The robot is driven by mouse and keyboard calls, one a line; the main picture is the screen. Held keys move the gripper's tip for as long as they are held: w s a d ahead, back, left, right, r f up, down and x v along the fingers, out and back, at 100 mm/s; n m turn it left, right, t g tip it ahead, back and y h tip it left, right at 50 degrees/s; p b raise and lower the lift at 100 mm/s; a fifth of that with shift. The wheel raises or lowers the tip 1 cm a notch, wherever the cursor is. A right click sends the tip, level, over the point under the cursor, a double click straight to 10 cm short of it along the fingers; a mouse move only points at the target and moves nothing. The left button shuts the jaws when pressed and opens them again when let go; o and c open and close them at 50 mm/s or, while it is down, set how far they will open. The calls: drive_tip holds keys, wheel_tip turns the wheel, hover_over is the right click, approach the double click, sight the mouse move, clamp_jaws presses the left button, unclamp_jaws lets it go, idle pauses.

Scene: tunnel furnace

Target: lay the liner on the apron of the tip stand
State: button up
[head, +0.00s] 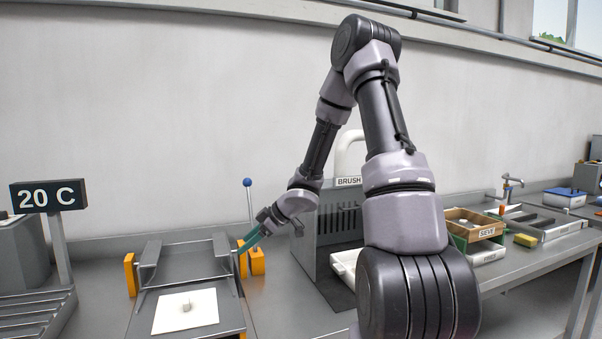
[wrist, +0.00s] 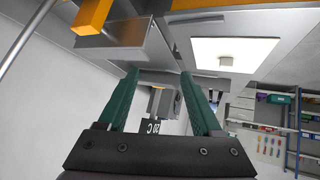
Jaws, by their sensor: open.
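The liner (head: 168,317) is a flat white square with a small grey block on its middle. It lies on the sloping front plate, apparently the apron (head: 232,311), of the grey tip stand (head: 150,254). In the wrist view the liner (wrist: 265,50) shows at the upper right, apart from the fingers. My gripper (head: 243,249) is up by the stand's right side, behind and to the right of the liner. Its teal fingers (wrist: 163,82) are spread with nothing between them. The far fingertip is partly hidden in the head view.
Orange blocks (head: 130,275) flank the stand, and a blue-knobbed lever (head: 248,205) rises behind my gripper. A grey BRUSH booth (head: 308,235) stands to the right. A "20 C" sign (head: 48,195) and a slatted rack (head: 38,308) are at left.

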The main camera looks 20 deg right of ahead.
drive_tip(key=s+d+r+m+t+h, duration=0.2)
drive_tip(key=d+r+m+h, duration=0.3)
drive_tip(key=r, duration=0.4)
drive_tip(key=s+d+r+m+t+h, duration=0.1)
drive_tip(key=s+d+r+m+h, duration=0.25)
drive_tip(key=d+r, duration=0.5)
drive_tip(key=s+a+r+m+y, duration=0.1)
drive_tip(key=s+a+r+m, duration=0.1)
drive_tip(key=s, duration=0.5)
drive_tip(key=s+a+r+m+g+y, duration=0.1)
drive_tip(key=s+a+r+m, duration=0.1)
drive_tip(key=s+r+m, duration=0.2)
drive_tip(key=s+a+r+m+y, duration=0.1)
drive_tip(key=s+a+r+m, duration=0.1)
drive_tip(key=s, duration=0.9)
drive_tip(key=shift+a+r+m+g, duration=0.3)
drive_tip(key=shift+r+m, duration=0.1)
drive_tip(key=shift+m, duration=0.15)
